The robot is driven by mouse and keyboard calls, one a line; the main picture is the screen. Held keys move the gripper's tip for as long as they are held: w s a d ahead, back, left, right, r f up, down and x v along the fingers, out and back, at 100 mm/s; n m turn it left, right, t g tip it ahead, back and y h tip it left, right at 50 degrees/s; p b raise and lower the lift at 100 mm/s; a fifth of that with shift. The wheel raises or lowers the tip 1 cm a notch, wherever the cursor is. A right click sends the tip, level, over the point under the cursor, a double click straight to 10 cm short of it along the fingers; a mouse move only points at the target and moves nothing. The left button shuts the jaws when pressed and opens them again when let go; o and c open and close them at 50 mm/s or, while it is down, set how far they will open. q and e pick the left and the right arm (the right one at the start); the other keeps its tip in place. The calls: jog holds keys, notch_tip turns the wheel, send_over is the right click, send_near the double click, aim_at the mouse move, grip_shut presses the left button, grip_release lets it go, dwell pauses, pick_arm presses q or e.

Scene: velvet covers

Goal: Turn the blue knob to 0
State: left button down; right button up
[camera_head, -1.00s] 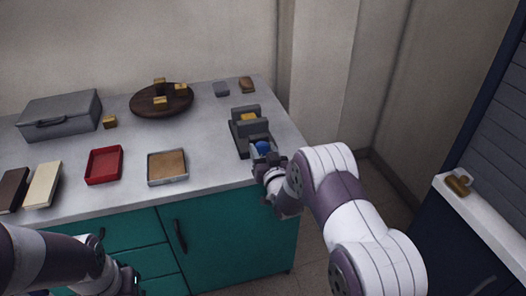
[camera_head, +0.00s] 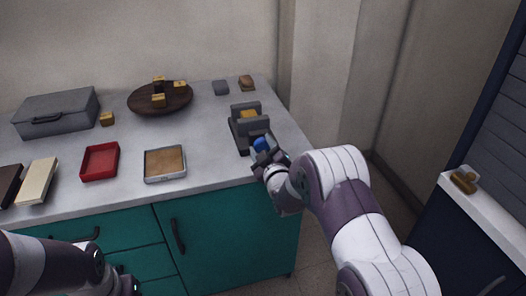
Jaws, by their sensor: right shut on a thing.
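The blue knob (camera_head: 261,144) is on the front of a dark grey device (camera_head: 239,133) near the right edge of the counter. My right gripper (camera_head: 265,155) is at the knob, shut on it from the front. Its fingers partly hide the knob, and any marks or a 0 are too small to make out. A yellow part (camera_head: 248,115) sits in the device behind the knob. My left gripper (camera_head: 122,288) is low at the bottom left, in front of the teal drawers; its fingers are not clear.
On the counter (camera_head: 212,145) are a grey case (camera_head: 55,112), a red tray (camera_head: 100,161), a tray with a tan inside (camera_head: 165,163), a dark round board (camera_head: 143,103) with small yellow blocks, and two books at the left. A wall stands right of the counter.

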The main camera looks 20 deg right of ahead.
jog(key=n+b, duration=0.2)
jog(key=n, duration=0.4)
jog(key=shift+f+b, duration=0.2)
jog(key=shift+b, duration=0.2)
jog(key=n+b, duration=0.2)
jog(key=n, duration=0.3)
jog(key=shift+n, duration=0.5)
jog(key=o, duration=1)
jog(key=shift+o, duration=0.2)
jog(key=shift+r, duration=0.1)
jog(key=s+p, duration=0.1)
jog(key=s, duration=1.1)
jog(key=shift+s+d, duration=0.2)
jog(key=shift+s, duration=0.15)
